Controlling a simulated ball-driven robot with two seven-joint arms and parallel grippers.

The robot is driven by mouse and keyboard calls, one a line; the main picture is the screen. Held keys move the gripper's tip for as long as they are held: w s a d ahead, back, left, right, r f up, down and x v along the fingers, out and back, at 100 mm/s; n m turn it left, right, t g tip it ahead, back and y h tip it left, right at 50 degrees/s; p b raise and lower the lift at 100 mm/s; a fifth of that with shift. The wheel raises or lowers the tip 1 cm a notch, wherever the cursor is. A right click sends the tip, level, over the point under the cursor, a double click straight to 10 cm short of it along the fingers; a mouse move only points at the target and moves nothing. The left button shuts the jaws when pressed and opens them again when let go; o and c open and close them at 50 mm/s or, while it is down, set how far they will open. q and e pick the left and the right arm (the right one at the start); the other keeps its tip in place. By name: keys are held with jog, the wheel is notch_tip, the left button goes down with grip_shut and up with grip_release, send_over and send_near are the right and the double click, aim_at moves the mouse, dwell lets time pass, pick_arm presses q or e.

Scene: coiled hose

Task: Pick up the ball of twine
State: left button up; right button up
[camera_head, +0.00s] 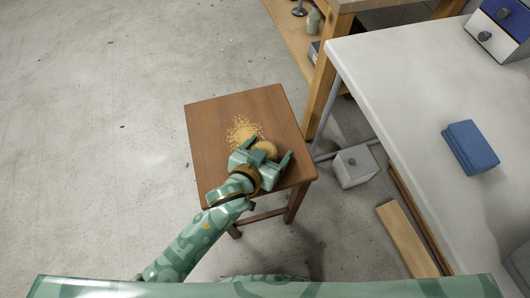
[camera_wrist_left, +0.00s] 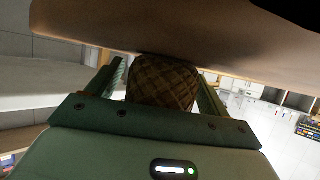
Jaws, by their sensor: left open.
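The ball of twine (camera_head: 265,148) is a tan, round thing on the brown wooden stool (camera_head: 212,118), toward the front right of the seat. My left gripper (camera_head: 269,152) is open over the seat, with one finger on each side of the ball. In the left wrist view the ball (camera_wrist_left: 162,82) shows its crossed windings between the two fingers, next to the seat surface (camera_wrist_left: 150,30). The gripper body hides part of the ball, and I cannot tell whether either finger touches it. My right gripper is not in view.
Yellowish crumbs (camera_head: 240,128) lie on the seat behind the ball. The floor at left is clear.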

pick_arm(q)
jog(key=shift+r, duration=0.1)
jog(key=c, duration=1.1)
